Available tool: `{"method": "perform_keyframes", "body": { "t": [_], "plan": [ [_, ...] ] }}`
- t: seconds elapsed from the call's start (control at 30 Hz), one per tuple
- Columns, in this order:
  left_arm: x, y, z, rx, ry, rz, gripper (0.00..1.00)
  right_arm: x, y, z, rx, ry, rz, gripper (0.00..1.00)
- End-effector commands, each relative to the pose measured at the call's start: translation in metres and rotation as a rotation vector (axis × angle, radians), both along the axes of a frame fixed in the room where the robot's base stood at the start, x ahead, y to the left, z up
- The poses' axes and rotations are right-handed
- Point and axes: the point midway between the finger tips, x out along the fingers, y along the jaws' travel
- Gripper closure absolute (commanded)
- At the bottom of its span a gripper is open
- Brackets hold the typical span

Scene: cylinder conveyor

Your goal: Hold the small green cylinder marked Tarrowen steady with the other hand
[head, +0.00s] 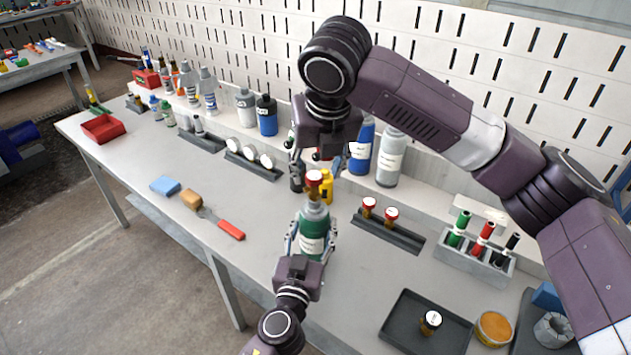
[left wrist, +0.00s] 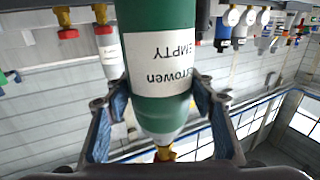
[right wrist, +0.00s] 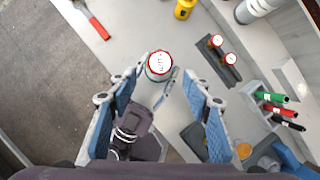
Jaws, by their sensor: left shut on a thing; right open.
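The green cylinder marked Tarrowen (head: 313,243) is upright above the front part of the bench. My left gripper (head: 311,236) is shut around its body. In the left wrist view the cylinder (left wrist: 160,112) sits between both fingers, with its label reading "Tarrowen EMPTY" upside down. A red-rimmed cap with a white face (right wrist: 159,63) tops the cylinder; it also shows in the head view (head: 314,179). My right gripper (head: 318,166) is open above that cap, pointing down. In the right wrist view its fingers are apart with nothing gripped, and the cap lies beyond the fingertips.
A dark rack with two red-capped pieces (head: 388,240) and a rack of small coloured cylinders (head: 474,258) stand at right. A dark tray (head: 400,325) lies at front right. A red-handled tool (head: 231,230) lies left.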

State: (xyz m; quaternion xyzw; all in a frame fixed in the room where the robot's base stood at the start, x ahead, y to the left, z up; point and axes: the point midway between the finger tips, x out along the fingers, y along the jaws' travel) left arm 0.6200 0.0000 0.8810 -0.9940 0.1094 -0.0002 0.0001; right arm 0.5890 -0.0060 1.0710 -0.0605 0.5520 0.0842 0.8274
Motion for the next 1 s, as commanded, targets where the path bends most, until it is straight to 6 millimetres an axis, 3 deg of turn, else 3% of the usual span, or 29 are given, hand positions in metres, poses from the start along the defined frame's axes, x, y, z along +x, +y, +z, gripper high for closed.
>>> {"method": "perform_keyframes", "body": {
  "t": [0.1,0.3,0.7,1.0],
  "plan": [
    [0.0,0.0,0.0,0.0,0.0,0.0,0.79,-0.007,-0.001,0.019,0.0,-0.002,0.001,0.55],
    [0.0,0.0,0.0,0.0,0.0,0.0,0.79,-0.014,-0.003,0.033,-0.001,0.001,0.0,0.55],
    [0.0,0.0,0.0,0.0,0.0,0.0,0.79,-0.014,-0.004,0.035,0.0,0.002,0.015,0.53],
    [0.0,0.0,0.0,0.0,0.0,0.001,0.79,-0.009,-0.015,0.041,0.008,0.008,0.248,0.53]
  ]
}}
